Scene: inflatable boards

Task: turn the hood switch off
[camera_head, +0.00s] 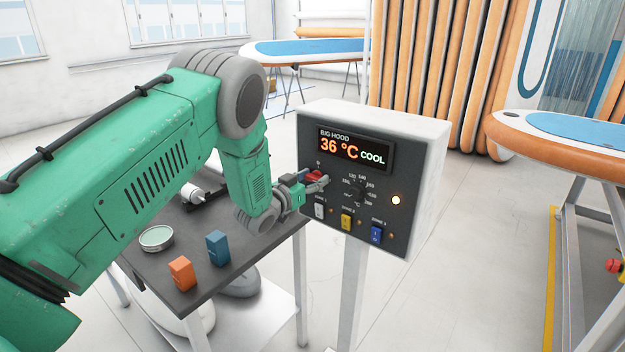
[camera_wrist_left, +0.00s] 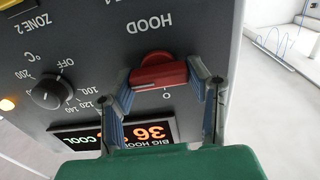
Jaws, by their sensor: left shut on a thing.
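In the head view the red knob (camera_head: 316,176) sits at the upper left of the dark panel, partly hidden by my gripper. My left gripper (camera_wrist_left: 158,82) has its two fingers on either side of the knob and is shut on it. It also shows in the head view (camera_head: 318,182), reaching the panel from the left. The display (camera_head: 352,149) on the control box (camera_head: 425,150) reads BIG HOOD, 36 °C, COOL. My right gripper is not in view.
A temperature dial (camera_head: 357,191) and white, yellow (camera_head: 347,221) and blue (camera_head: 376,234) zone switches are near the knob. A dark table (camera_head: 205,285) left of the box holds an orange block (camera_head: 181,273), a blue block (camera_head: 217,247) and a round dish (camera_head: 156,238).

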